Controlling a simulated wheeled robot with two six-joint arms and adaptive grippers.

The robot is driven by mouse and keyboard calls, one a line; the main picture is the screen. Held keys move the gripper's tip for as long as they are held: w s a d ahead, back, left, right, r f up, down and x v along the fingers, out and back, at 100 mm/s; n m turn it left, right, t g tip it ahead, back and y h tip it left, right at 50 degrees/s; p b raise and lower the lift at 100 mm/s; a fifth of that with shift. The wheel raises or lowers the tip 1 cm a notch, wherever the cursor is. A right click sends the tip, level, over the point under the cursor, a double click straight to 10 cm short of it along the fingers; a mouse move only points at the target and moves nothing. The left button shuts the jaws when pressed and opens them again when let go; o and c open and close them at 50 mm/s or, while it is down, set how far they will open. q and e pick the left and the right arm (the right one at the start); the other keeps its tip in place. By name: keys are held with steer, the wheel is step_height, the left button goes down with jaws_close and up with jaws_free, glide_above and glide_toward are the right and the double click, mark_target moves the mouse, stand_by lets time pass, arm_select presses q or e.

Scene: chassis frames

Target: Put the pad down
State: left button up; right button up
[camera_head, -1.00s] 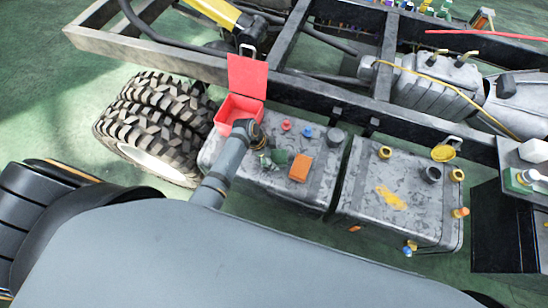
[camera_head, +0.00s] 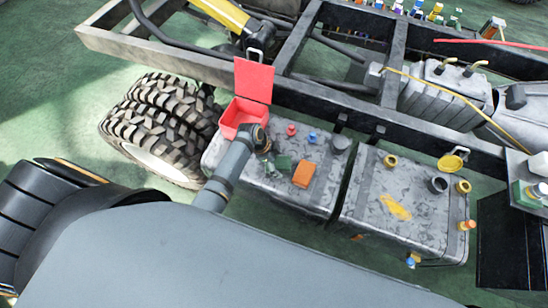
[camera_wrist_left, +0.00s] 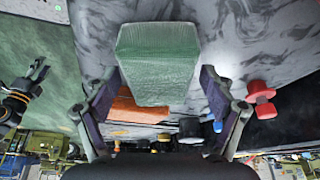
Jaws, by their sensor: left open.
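A green pad (camera_head: 282,165) is on the grey mottled tank top, beside an orange block (camera_head: 304,174). In the left wrist view the pad (camera_wrist_left: 158,62) is a pale green slab ahead of and partly between my spread fingers. The orange block (camera_wrist_left: 130,108) is partly hidden behind it. My left gripper (camera_wrist_left: 160,85) is open, with its fingers on either side of the pad's near end. In the head view my left gripper (camera_head: 270,160) is small and close beside the pad. A dark jointed shape at the wrist view's left edge may be my right gripper (camera_wrist_left: 36,75); its jaws are unclear.
An open red box (camera_head: 242,113) stands at the tank's left end. A red knob (camera_head: 291,130), a blue knob (camera_head: 312,138) and a dark cap (camera_head: 340,144) are behind the pad. A second tank (camera_head: 380,225) is to the right. The frame rail runs behind both.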

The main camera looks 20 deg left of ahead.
arm_select(q)
steer(key=v, duration=1.1)
steer(key=shift+r+p, duration=0.25)
steer(key=shift+p, duration=0.2)
steer(key=shift+a, duration=0.15)
steer(key=s+a+r+n+t+y, duration=0.1)
steer(key=s+a+r+n+y, duration=0.25)
steer(key=s+n, duration=0.25)
steer(key=s+a+r+n+t+y, duration=0.1)
steer(key=s+a+r+n+y, duration=0.1)
steer(key=s+a+r+n, duration=0.3)
steer(key=s+f+n+g, duration=0.1)
steer(key=s+f, duration=0.1)
steer(key=f, duration=1.2)
steer(key=s+f+n, duration=0.1)
steer(key=s+f, duration=0.1)
steer(key=f, duration=1.2)
steer(key=s+a+f+g, duration=0.1)
steer(key=s+f, duration=1.4)
steer(key=s, duration=0.3)
steer(key=shift+a+f, duration=0.2)
steer(key=shift+a, duration=0.2)
